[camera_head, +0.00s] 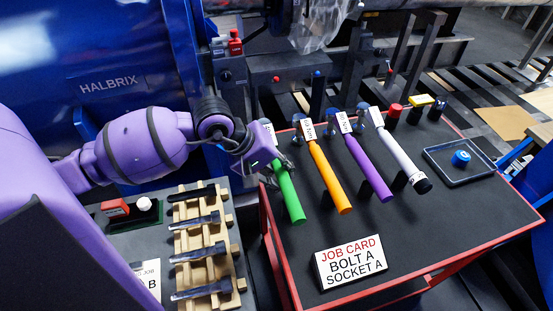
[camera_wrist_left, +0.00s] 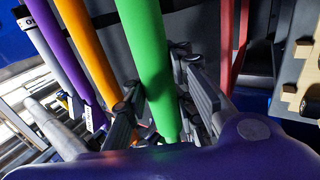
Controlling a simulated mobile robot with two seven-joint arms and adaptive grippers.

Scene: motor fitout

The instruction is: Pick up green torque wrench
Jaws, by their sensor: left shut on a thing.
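The green torque wrench (camera_head: 289,193) is at the left end of a row of wrenches on the black cart top in the head view. My left gripper (camera_head: 275,164) is at its upper part, coming in from the left. In the left wrist view the green handle (camera_wrist_left: 147,60) runs between the two fingers of my left gripper (camera_wrist_left: 165,105), which is shut on it. The wrench's head is hidden by the gripper. I cannot tell whether the wrench is clear of its rest. My right gripper is not in view.
Orange (camera_head: 330,178), purple (camera_head: 367,170) and white (camera_head: 401,152) wrenches stand close to the right. A job card (camera_head: 350,261) reads "BOLT A SOCKET A". A wooden rack (camera_head: 221,266) with dark tools is left of the cart. A tray (camera_head: 483,171) holds a blue part.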

